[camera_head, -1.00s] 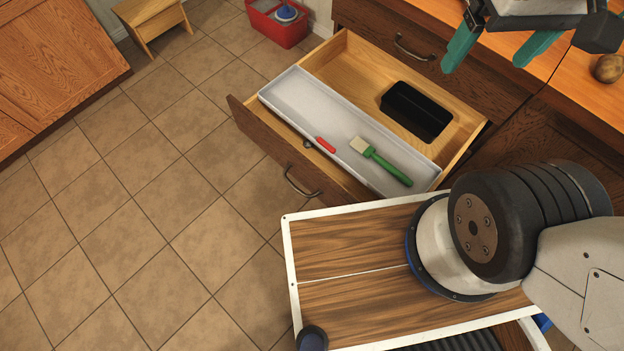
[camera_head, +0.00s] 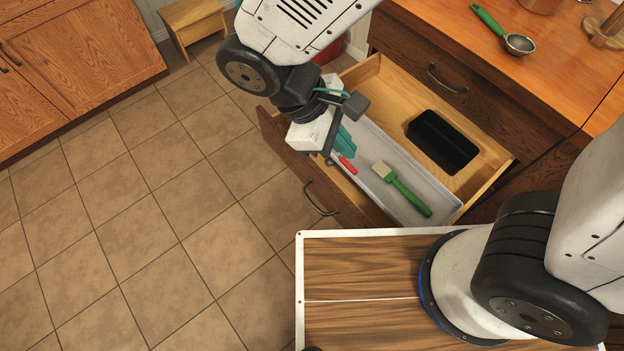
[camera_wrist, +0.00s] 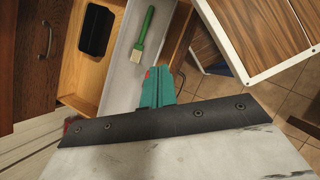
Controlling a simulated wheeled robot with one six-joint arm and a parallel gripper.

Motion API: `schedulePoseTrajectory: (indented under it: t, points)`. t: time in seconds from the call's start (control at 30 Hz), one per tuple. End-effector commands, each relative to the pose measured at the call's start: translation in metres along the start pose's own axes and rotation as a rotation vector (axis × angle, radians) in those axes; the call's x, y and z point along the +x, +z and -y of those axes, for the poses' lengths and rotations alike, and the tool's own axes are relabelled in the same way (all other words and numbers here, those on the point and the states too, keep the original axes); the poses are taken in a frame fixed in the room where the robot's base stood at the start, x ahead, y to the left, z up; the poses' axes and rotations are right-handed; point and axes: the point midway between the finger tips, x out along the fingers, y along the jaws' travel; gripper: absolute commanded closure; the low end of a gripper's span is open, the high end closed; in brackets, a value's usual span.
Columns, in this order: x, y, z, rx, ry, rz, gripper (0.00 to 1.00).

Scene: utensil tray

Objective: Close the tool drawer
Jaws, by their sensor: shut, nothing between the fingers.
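The tool drawer (camera_head: 476,196) is pulled out from the dark wood cabinet; its front panel with a curved handle (camera_head: 318,198) faces the floor side. Inside lie a grey tray (camera_head: 437,205), a green-handled brush (camera_head: 403,189), a red-handled item (camera_head: 347,165) and a black bin (camera_head: 442,141). My gripper (camera_head: 344,150) is shut and empty, with teal fingers over the front part of the drawer, near the red item. In the wrist view the shut fingers (camera_wrist: 158,85) point toward the grey tray and brush (camera_wrist: 145,36). I cannot tell whether they touch anything.
A second drawer handle (camera_head: 446,79) is on the cabinet to the right of the open drawer. The wooden counter (camera_head: 520,75) holds a green-handled strainer (camera_head: 519,44). A wooden stool (camera_head: 193,20) stands at the back. The tiled floor left of the drawer is clear.

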Motion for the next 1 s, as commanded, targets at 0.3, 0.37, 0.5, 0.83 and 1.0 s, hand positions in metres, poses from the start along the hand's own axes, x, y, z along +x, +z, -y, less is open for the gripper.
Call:
schedulePoseTrajectory:
  t: [0.3, 0.37, 0.5, 0.83, 1.0]
  points:
    - [0.047, -0.109, 0.073, -0.522, 0.324, 0.157, 1.0]
    - [0.056, -0.125, 0.083, -0.604, 0.375, 0.175, 1.0]
    - [0.07, -0.157, 0.094, -0.749, 0.463, 0.193, 1.0]
    - [0.078, -0.183, 0.077, -0.862, 0.522, 0.159, 1.0]
    - [0.108, -0.185, 0.06, -0.859, 0.518, 0.16, 1.0]
